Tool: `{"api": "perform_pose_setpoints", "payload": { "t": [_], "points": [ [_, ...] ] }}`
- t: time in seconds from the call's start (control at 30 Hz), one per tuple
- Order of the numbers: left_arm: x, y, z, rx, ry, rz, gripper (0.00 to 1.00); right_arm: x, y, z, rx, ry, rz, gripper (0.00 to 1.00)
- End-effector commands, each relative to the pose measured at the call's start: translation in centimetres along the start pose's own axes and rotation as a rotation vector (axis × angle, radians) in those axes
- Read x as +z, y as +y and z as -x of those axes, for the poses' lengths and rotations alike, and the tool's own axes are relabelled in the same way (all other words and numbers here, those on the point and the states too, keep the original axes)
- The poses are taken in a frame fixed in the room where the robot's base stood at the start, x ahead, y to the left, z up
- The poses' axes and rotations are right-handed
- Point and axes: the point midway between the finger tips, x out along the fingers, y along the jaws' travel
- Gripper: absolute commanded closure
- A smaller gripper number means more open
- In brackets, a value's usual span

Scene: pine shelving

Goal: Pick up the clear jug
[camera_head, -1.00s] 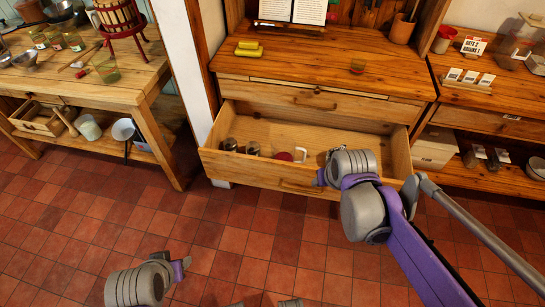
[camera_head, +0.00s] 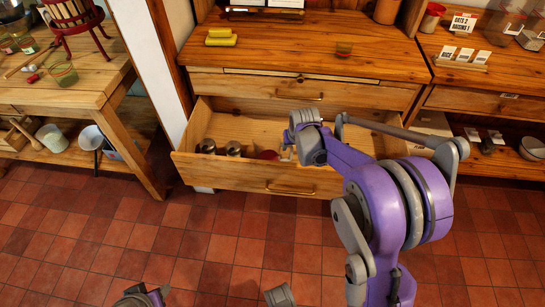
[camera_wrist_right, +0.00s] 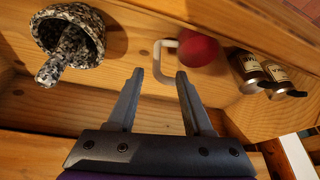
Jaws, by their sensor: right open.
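My right gripper (camera_wrist_right: 159,75) is open and empty, pointing into the open drawer (camera_head: 240,175). Just beyond its fingertips in the right wrist view is a red round thing (camera_wrist_right: 198,48) with a pale squared handle (camera_wrist_right: 160,62).
A speckled mortar with pestle (camera_wrist_right: 72,42) and two dark labelled jars (camera_wrist_right: 248,70) also lie in the drawer. A wooden table (camera_head: 75,100) stands left; the tiled floor in front is clear.

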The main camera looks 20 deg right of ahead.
Motion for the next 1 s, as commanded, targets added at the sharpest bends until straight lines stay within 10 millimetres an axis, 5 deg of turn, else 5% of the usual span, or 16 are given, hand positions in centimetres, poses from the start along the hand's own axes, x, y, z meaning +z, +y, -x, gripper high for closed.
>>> {"api": "perform_pose_setpoints", "payload": {
  "t": [0.4, 0.63, 0.93, 1.0],
  "points": [
    [0.6, 0.0, -1.4, 0.000, -0.005, 0.000, 0.50, 0.3, 0.5, -5.0, 0.000, 0.000, 0.001, 0.49],
    [0.5, 0.0, -1.4, 0.000, -0.005, 0.000, 0.50, 0.3, 0.5, -5.2, 0.000, 0.000, 0.001, 0.49],
    [0.5, 0.0, -1.4, 0.000, -0.005, 0.000, 0.50, 0.3, 0.5, -5.1, 0.000, 0.000, 0.001, 0.99],
    [0.5, 0.0, -1.4, 0.000, -0.005, 0.000, 0.50, 0.3, 0.5, -5.1, 0.000, 0.000, 0.001, 1.00]
  ]
}}
